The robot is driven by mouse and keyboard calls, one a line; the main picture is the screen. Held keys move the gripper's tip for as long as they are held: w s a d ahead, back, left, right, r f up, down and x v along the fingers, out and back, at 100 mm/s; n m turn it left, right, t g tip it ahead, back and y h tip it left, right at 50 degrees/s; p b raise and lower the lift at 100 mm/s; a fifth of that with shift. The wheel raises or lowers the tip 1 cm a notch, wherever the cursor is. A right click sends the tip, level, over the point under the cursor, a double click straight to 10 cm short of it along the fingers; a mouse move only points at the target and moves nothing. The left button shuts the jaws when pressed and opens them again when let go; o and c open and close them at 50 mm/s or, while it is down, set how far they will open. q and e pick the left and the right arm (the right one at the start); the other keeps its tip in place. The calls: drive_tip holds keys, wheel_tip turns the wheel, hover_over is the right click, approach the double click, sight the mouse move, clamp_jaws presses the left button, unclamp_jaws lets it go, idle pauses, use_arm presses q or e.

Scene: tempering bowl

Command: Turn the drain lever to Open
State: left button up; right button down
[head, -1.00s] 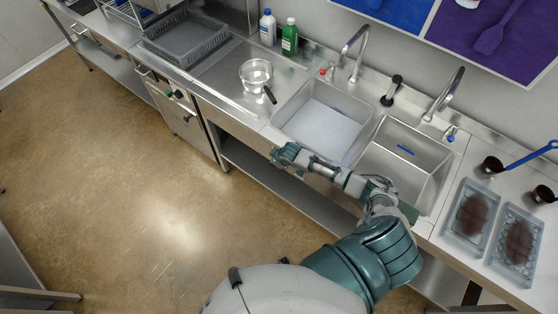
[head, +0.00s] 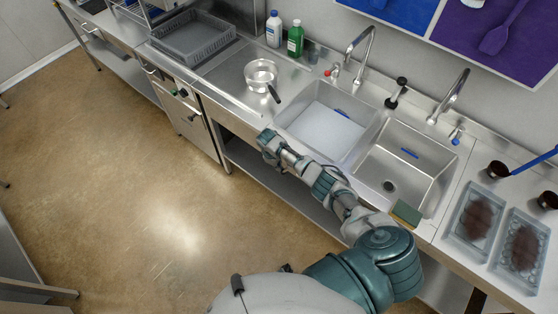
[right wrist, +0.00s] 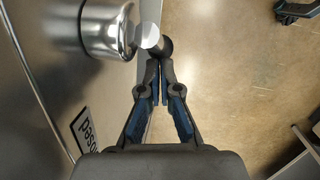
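In the right wrist view, the drain lever has a shiny round metal hub (right wrist: 103,28) on the steel front panel. Its short arm ends in a dark tip (right wrist: 166,46). A label (right wrist: 84,131) on the panel, seen turned around, appears to read "Closed". My right gripper (right wrist: 158,77) is shut, its two fingertips together just below the dark tip. I cannot tell whether they touch it. In the head view my right gripper (head: 268,139) is at the counter's front edge, by the left basin's front corner. The lever is hidden there. My left gripper is out of view.
Two basins (head: 325,117) (head: 405,165) with taps are set in the counter. A sponge (head: 407,213) and chocolate moulds (head: 476,224) are at right. The floor in front is clear.

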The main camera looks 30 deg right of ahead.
drive_tip(key=shift+s+d+f+g+h, duration=0.1)
drive_tip(key=shift+s+f+g+h, duration=0.1)
drive_tip(key=shift+f+g, duration=0.2)
drive_tip(key=shift+s+f+g+h, duration=0.15)
drive_tip(key=shift+f+g+h, duration=0.05)
drive_tip(key=shift+f+g, duration=0.2)
drive_tip(key=shift+s+d, duration=0.1)
drive_tip(key=shift+s, duration=0.1)
drive_tip(key=shift+s+d+f, duration=0.1)
drive_tip(key=shift+d+f, duration=0.05)
drive_tip(key=shift+f, duration=0.05)
